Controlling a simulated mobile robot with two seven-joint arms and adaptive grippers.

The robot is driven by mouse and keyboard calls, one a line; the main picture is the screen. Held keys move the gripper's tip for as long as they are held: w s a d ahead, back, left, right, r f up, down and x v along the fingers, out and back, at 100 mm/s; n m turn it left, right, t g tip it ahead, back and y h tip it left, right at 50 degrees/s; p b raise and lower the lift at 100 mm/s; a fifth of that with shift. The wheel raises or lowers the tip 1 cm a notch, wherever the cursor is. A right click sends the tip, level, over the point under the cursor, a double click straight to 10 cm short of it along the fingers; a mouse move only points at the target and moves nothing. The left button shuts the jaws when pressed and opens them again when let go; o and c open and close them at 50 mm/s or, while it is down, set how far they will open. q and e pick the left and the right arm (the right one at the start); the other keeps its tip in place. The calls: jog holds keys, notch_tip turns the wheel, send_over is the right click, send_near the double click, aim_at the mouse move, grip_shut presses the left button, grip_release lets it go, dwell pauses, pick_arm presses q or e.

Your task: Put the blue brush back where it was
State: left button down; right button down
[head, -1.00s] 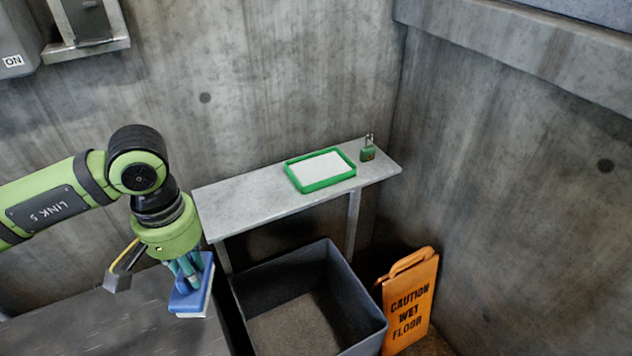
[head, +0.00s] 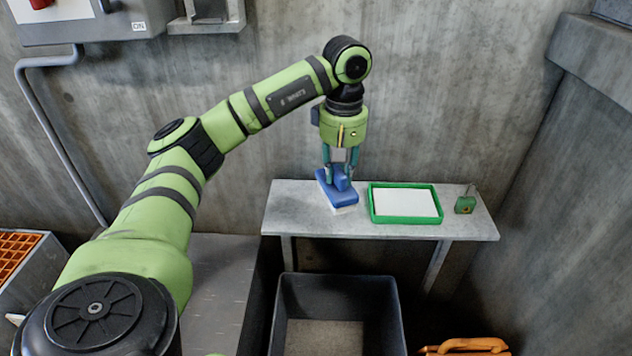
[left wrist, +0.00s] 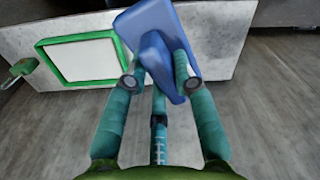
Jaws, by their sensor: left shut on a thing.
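The blue brush (head: 338,190) has a blue body and pale bristles below. My left gripper (head: 341,172) is shut on its raised handle and holds it upright over the left half of the grey shelf (head: 290,212). Whether the bristles touch the shelf is hard to tell. The brush also shows in the left wrist view (left wrist: 150,22), with the fingers on either side of its handle. The green-rimmed tray with a white inside (head: 372,208) lies just right of the brush. My right gripper is not in view.
A green padlock (head: 465,204) stands on the shelf right of the tray. The shelf's left end is bare. A concrete wall rises behind.

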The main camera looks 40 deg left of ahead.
pick_arm(q)
jog(key=shift+w+a+f+b, duration=0.1)
jog(key=shift+w+a+f, duration=0.35)
jog(key=shift+a+f, duration=1.1)
jog(key=shift+w+a+f+b, duration=0.1)
jog(key=shift+w+a+f, duration=0.3)
jog(key=shift+a+f, duration=1.1)
jog(key=shift+w+a+f+b, duration=0.1)
jog(key=shift+w+a+f, duration=0.35)
jog(key=shift+a+f, duration=1.05)
jog(key=shift+d+f, duration=0.3)
jog(key=shift+f, duration=0.15)
jog(key=c, duration=1)
grip_release()
notch_tip(320, 180, up, 12)
jog(key=shift+r+p, duration=0.25)
jog(key=shift+p, duration=0.45)
